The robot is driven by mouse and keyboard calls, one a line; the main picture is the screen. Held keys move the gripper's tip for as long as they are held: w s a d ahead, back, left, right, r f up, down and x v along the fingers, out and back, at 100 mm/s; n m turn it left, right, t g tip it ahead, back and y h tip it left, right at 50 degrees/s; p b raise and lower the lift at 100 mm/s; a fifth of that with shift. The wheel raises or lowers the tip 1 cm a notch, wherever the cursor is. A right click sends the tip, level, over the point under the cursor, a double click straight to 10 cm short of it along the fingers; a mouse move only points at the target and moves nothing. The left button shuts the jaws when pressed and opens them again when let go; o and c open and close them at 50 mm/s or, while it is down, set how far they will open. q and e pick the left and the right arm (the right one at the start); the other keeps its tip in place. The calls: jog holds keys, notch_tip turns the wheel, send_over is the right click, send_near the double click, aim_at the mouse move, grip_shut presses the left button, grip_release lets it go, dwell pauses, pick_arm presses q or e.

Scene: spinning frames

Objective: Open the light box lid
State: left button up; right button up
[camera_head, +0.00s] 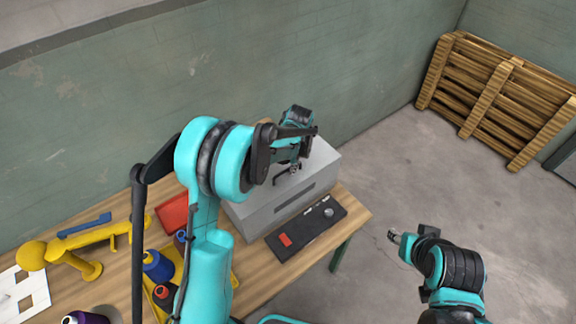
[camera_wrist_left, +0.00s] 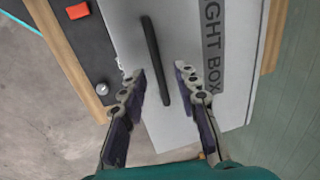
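The light box (camera_head: 322,162) is a grey box on the wooden table, with its flat lid lying shut. In the left wrist view the lid (camera_wrist_left: 122,22) carries a long black handle (camera_wrist_left: 152,50) and a dark strip with the letters "GHT BOX". My left gripper (camera_head: 292,172) is over the lid at the handle. In the left wrist view its two fingers (camera_wrist_left: 160,78) are spread, one on each side of the handle, with gaps visible. My right gripper (camera_head: 393,234) is off to the right of the table, over the floor; its fingers are too small to read.
A black panel (camera_head: 306,228) with a red block and a round knob lies in front of the box. Yellow tool (camera_head: 85,240), red bin (camera_head: 174,213) and blue spool (camera_head: 157,266) crowd the table's left. A wall stands behind. Wooden pallets (camera_head: 497,95) lean at the far right; the floor between is clear.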

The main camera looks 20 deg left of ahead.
pick_arm(q)
jog(key=shift+f, duration=0.55)
jog(key=shift+c, duration=0.4)
grip_shut()
jog(key=shift+r, duration=0.1)
